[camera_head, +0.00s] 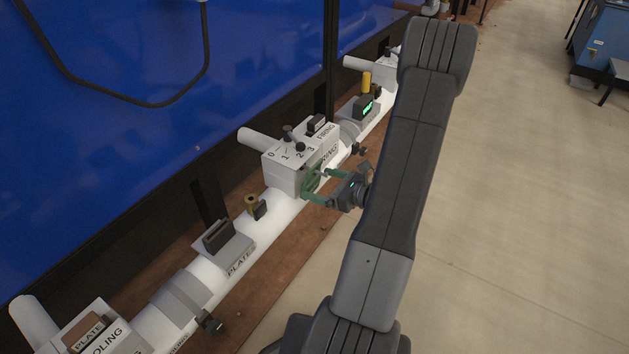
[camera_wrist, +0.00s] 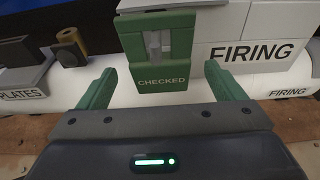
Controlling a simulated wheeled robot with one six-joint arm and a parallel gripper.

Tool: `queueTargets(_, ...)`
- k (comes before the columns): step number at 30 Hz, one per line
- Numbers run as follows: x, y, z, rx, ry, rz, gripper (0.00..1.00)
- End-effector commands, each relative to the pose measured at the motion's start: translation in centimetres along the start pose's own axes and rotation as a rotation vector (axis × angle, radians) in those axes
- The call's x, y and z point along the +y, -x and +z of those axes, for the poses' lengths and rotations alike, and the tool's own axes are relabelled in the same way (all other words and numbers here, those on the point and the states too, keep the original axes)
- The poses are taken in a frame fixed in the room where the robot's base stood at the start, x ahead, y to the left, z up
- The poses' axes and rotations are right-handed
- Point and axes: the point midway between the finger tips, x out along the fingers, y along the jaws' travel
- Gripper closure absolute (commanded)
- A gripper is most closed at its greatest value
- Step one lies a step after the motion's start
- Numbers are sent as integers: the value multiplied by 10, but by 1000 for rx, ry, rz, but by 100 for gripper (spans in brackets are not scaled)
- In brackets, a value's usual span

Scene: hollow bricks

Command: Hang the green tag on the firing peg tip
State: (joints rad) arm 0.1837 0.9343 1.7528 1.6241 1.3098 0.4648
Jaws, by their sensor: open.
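The green tag (camera_wrist: 162,85), lettered CHECKED, is upright against the front of the white FIRING box (camera_wrist: 262,52). It also shows in the head view (camera_head: 312,179). A pale grey peg (camera_wrist: 154,46) shows through the tag's window, so the tag appears to be around it; how far along the peg it sits I cannot tell. My gripper (camera_wrist: 158,69) is open, with one green finger on each side of the tag and visible gaps between. It also shows in the head view (camera_head: 316,184), just in front of the box.
The box carries a dial marked 0 to 3 with dark knobs (camera_head: 300,147) on a white pipe. A PLATES holder (camera_head: 220,240) and a brass-coloured piece (camera_head: 251,204) stand to the left. A display with green digits (camera_head: 364,107) is farther along.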

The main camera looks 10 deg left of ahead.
Motion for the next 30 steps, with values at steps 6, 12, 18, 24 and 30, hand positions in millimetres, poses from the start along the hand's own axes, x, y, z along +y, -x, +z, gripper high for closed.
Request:
queueTargets(6, -1, 50, 2, 0, -1, -6, 11)
queueTargets(12, -1, 84, 2, -1, -1, -4, 11)
queueTargets(18, -1, 101, 0, 0, 0, -2, 11)
queueTargets(24, 0, 104, 0, 0, 0, 0, 11)
queueTargets(30, 0, 103, 0, 0, 0, 0, 11)
